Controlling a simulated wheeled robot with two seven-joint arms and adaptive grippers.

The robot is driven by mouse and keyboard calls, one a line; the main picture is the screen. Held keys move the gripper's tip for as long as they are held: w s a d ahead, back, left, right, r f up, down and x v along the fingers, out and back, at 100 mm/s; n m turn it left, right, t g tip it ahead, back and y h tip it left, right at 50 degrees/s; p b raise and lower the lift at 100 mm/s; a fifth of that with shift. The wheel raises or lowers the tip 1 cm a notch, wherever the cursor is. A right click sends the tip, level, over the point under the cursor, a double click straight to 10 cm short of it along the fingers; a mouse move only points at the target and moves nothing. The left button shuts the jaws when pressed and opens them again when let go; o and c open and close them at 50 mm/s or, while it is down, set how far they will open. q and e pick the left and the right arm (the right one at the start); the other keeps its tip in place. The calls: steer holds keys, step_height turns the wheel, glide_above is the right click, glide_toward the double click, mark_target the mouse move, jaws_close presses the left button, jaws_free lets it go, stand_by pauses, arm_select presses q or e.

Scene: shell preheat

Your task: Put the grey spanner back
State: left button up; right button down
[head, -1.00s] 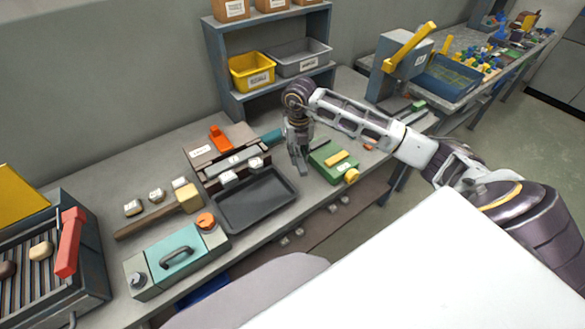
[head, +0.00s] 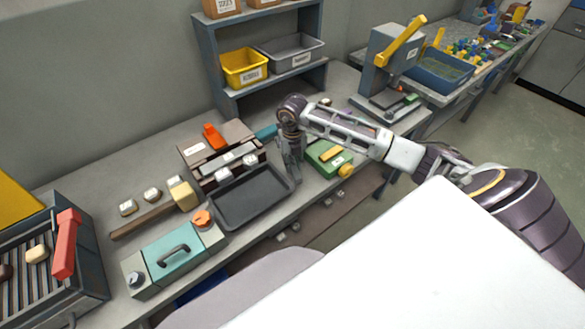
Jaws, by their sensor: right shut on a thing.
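My right gripper (head: 292,168) points down between the dark tray and the green box, low over the bench. It is shut on a thin grey thing that I take to be the grey spanner. The spanner is mostly hidden by the fingers and blends with them, so I cannot tell whether it touches the bench. No other grey spanner stands out. My left gripper is not in view.
The dark tray (head: 252,197) lies left of the gripper, the green box (head: 325,162) right of it. Behind are a shelf with a yellow bin (head: 242,68) and a grey bin (head: 292,57). A teal case (head: 172,258) stands front left, a yellow-levered press (head: 392,62) back right.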

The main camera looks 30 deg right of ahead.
mark_target(292, 163)
steer(key=shift+f, duration=0.25)
step_height(292, 163, down, 2)
steer(key=shift+f, duration=0.5)
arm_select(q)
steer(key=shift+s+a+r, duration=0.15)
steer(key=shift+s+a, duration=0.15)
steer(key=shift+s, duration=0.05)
arm_select(e)
steer(key=shift+f, duration=0.1)
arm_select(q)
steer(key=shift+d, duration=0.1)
arm_select(e)
steer(key=shift+f, duration=0.1)
steer(key=c, duration=1.4)
jaws_free()
steer(key=shift+c, duration=0.2)
steer(key=shift+o, duration=0.9)
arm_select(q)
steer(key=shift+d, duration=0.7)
